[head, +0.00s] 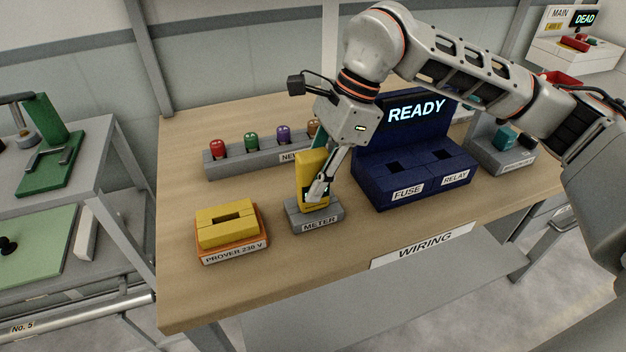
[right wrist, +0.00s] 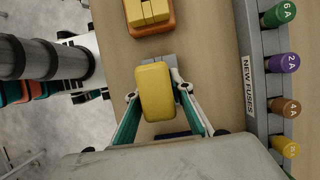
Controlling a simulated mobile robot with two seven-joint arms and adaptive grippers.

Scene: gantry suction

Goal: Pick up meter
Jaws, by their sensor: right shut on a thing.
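The yellow meter (head: 310,177) stands upright in its grey holder labelled METER (head: 315,218), near the middle of the wooden table. My right gripper (head: 320,185) reaches down over it and is shut on it, one finger showing on its near right side. In the right wrist view the meter's yellow top (right wrist: 157,91) lies between the two fingers of my right gripper (right wrist: 160,105). The meter's lower part and the far finger are partly hidden in the head view. My left gripper is not in view.
A yellow block on an orange base labelled PROVER 230 V (head: 232,240) sits to the left. A rack labelled NEW FUSES (head: 240,160) stands behind. A blue FUSE and RELAY unit (head: 415,180) with a READY screen stands close right. Bare table (head: 190,290) lies at the front left.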

